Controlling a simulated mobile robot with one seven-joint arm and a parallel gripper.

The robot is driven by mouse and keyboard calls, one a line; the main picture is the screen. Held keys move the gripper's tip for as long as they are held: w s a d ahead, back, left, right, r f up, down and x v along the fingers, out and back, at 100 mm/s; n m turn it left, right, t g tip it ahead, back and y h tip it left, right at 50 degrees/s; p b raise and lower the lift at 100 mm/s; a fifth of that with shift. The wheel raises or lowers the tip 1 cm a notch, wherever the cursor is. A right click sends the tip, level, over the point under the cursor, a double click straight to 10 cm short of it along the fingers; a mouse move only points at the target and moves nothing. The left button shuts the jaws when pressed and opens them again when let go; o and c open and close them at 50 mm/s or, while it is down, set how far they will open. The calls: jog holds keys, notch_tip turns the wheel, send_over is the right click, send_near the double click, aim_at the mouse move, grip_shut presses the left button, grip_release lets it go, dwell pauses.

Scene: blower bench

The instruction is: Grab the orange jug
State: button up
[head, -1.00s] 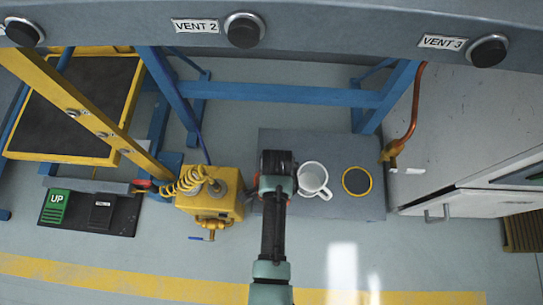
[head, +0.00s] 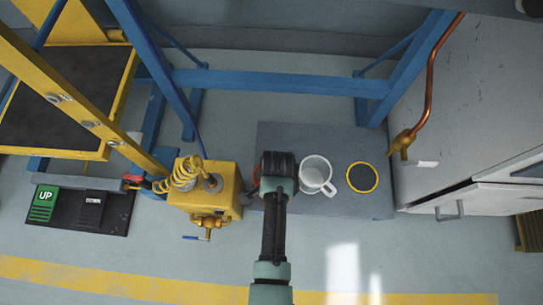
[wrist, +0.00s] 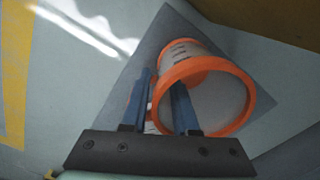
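The jug (wrist: 248,100) has an orange rim, a pale wall with dark marks and a pale inside. It fills the middle of the wrist view, mouth toward the camera. In the head view it is almost wholly hidden behind my gripper (head: 279,160); only a small reddish-orange edge shows on the left. In the wrist view, my gripper (wrist: 163,95) has its two blue fingers apart.
A white mug (head: 315,172) stands close right of my gripper on a grey platform (head: 345,207). A black disc with a yellow rim (head: 362,178) lies farther right. A yellow box with a coiled hose (head: 222,187) is at left. Blue beams (head: 275,83) cross behind; a grey cabinet is at right.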

grip_shut()
jog(key=shift+s+d+f, duration=0.1)
jog(key=shift+s, duration=0.1)
dwell(1.0)
